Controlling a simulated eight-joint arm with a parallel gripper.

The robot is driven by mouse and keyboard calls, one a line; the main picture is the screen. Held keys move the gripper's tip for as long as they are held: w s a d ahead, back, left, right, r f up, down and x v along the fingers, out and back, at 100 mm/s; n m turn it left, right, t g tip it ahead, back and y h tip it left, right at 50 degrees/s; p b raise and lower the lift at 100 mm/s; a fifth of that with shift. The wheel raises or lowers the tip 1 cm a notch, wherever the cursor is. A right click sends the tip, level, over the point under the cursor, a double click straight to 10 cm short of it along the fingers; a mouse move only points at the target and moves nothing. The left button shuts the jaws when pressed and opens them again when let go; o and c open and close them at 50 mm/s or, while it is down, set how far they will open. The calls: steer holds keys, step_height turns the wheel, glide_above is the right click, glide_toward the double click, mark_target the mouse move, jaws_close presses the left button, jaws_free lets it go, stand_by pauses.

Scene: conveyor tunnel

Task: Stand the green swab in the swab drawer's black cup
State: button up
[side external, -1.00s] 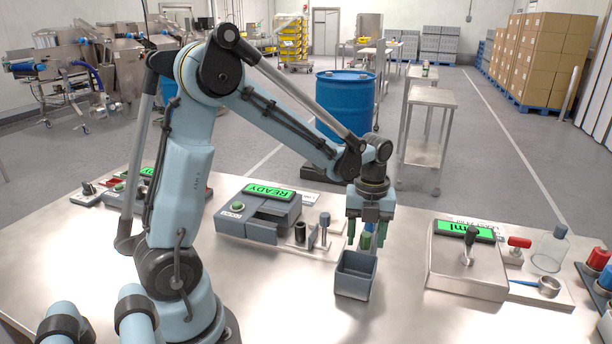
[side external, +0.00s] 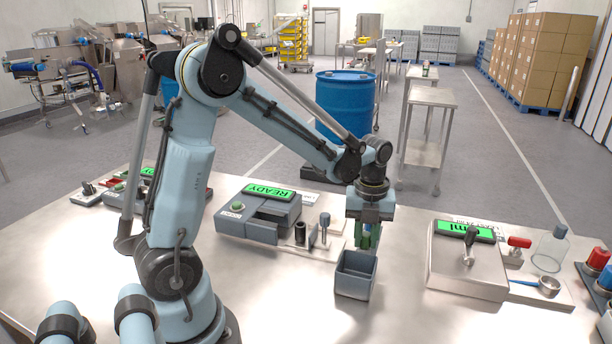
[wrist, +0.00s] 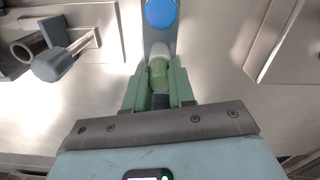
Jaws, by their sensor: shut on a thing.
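The green swab (wrist: 158,76) is between my gripper's (wrist: 160,88) green fingers in the wrist view, with its pale end towards the top of the picture. My gripper (side external: 366,242) is shut on it, just behind a grey open bin (side external: 356,276) in the side view; the swab is mostly hidden there by the fingers. A black cup (side external: 300,232) stands on a plate to the left, beside the grey device (side external: 262,212) with a green READY screen. A round cup opening shows at the left of the wrist view (wrist: 25,48).
A lever with a grey-blue knob (side external: 325,219) stands between the black cup and my gripper; its knob is near in the wrist view (wrist: 52,64). A blue round cap (wrist: 160,12) lies ahead of the swab. A grey box with a green screen (side external: 466,258) stands right.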

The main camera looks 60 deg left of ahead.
mark_target(366, 234)
jaws_close()
steer(key=shift+r, duration=1.5)
steer(key=shift+r, duration=1.85)
